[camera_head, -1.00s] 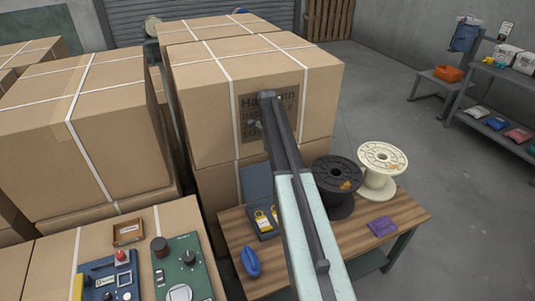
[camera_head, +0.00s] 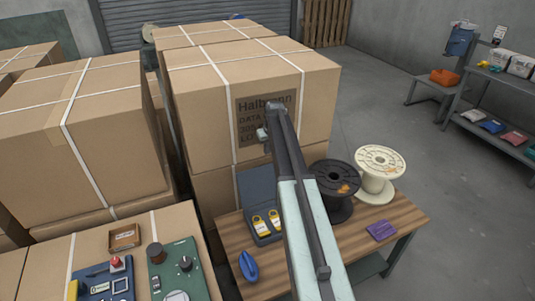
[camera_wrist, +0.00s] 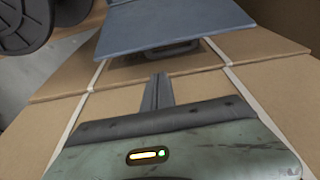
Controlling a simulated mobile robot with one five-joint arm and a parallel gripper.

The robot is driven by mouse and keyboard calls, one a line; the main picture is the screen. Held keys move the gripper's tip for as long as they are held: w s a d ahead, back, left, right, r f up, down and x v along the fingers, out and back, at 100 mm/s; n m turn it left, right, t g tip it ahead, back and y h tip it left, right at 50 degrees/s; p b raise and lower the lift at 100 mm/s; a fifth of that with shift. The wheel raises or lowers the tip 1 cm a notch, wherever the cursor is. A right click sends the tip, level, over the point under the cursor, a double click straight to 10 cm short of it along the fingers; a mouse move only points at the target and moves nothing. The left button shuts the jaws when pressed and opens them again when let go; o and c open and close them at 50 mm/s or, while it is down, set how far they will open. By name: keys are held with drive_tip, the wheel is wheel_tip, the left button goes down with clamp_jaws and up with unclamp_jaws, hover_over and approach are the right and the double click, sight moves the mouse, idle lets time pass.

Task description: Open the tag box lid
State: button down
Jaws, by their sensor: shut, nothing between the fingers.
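The tag box (camera_head: 276,237) is a dark blue-grey case on the wooden table, left of my arm. Its lid (camera_head: 257,186) stands raised at the back, open, and yellow tags (camera_head: 267,223) show inside. In the wrist view a flat blue-grey panel, apparently the lid (camera_wrist: 170,24), fills the top middle. My gripper (camera_wrist: 158,77) shows there with its fingers together and empty, below the panel in the picture and apart from it. In the head view my arm's end is above the box, before the carton's label; the fingertips are hard to make out.
A black spool (camera_head: 335,183) and a cream spool (camera_head: 380,170) stand right of my arm. A blue object (camera_head: 249,266) and a purple packet (camera_head: 382,230) lie on the table (camera_head: 345,238). Strapped cartons (camera_head: 200,110) rise close behind the box. Open floor lies right.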

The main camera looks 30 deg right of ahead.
drive_tip(key=b+x, duration=0.6)
drive_tip(key=x, duration=0.2)
drive_tip(key=shift+f+b, duration=0.1)
drive_tip(key=shift+b, duration=0.3)
